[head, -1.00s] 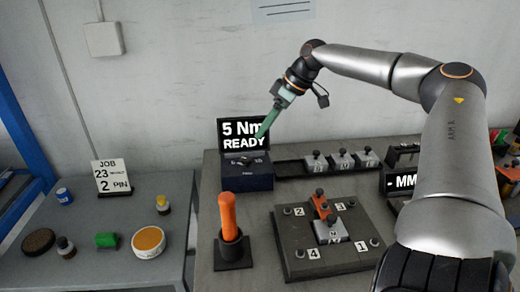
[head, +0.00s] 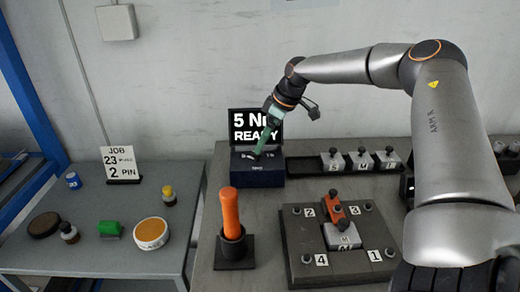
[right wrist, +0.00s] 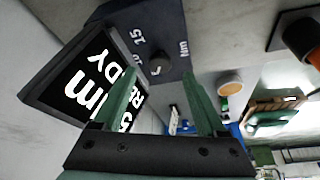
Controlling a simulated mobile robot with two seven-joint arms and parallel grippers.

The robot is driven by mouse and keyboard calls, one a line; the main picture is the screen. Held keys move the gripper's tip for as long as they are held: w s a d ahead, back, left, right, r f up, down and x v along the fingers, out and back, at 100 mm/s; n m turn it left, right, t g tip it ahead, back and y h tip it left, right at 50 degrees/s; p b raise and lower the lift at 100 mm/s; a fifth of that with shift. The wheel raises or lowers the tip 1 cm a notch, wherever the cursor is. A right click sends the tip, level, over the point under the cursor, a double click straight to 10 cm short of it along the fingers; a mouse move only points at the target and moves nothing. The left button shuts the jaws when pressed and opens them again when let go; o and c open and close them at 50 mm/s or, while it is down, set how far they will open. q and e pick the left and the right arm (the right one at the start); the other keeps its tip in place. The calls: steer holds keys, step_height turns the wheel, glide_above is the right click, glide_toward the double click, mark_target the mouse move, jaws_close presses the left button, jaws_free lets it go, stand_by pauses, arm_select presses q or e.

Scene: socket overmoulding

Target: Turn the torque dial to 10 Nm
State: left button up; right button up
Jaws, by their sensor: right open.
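The torque unit (head: 258,176) is a dark box on the bench with an upright display (head: 244,124) behind it. The display reads "5 Nm READY", partly covered by my gripper in the head view. The torque dial (right wrist: 158,68) shows on the box top in the right wrist view, with the marks 15 and Nm near it. My right gripper (head: 258,153), with green fingers, points down at the box top. In the right wrist view its fingers are apart, one on each side of the dial; I cannot tell whether they touch it. My left gripper is out of view.
An orange-handled tool (head: 231,214) stands in a dark holder in front of the unit. A fixture plate (head: 300,237) with numbered corners lies to its right. A dark tray (head: 306,165) with several metal blocks sits right of the unit. A job sign (head: 122,166) stands on the left table.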

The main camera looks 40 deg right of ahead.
mark_target(257, 156)
steer(key=shift+x, duration=1.9)
jaws_close()
